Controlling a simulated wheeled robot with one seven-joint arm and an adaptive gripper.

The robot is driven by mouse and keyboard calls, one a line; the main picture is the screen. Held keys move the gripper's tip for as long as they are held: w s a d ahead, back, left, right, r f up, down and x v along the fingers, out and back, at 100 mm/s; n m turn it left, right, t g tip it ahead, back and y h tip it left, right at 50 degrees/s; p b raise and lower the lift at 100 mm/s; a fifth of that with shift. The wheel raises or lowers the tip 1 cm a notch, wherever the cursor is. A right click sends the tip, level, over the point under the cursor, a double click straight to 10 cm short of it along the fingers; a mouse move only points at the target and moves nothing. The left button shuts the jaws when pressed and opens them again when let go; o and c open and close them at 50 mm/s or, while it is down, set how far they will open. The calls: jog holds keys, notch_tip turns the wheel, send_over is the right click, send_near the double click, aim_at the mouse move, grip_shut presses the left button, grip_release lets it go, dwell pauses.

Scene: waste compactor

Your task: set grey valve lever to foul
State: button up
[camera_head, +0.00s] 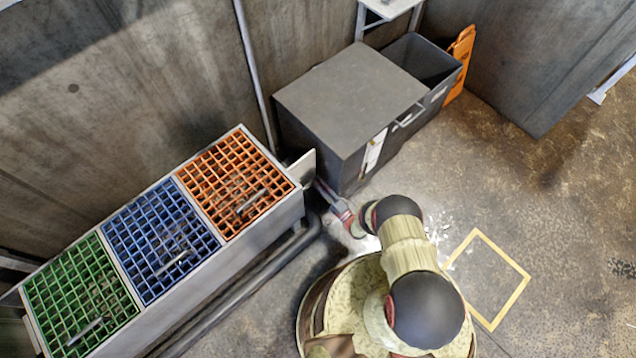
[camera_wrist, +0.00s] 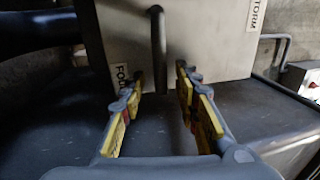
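The grey valve lever (camera_wrist: 158,45) is a thin bar on the front of a pale grey box (camera_wrist: 203,45) in the wrist view. It stands about upright in the picture, its lower end between my fingertips. A FOUL label (camera_wrist: 122,77) is to its lower left, partly hidden by my left finger. A STORM label (camera_wrist: 257,14) is at the upper right. My gripper (camera_wrist: 158,78) is open, with yellow-padded fingers on either side of the lever and visible gaps. In the head view, my gripper (camera_head: 322,188) is low beside the grated unit's end; the lever cannot be made out there.
A trough with orange (camera_head: 222,160), blue (camera_head: 150,225) and green (camera_head: 70,270) grates stands at the left. A dark grey cabinet (camera_head: 345,90) is close behind my gripper. Dark pipes (camera_head: 250,275) run along the trough's front. Open floor (camera_head: 570,230) lies to the right.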

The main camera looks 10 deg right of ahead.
jog(key=shift+r, duration=4.95)
jog(key=d+v, duration=0.1)
jog(key=v, duration=0.8)
jog(key=shift+w+r, duration=0.35)
jog(key=shift+w, duration=0.1)
jog(key=shift+d, duration=0.15)
jog(key=shift+c, duration=0.5)
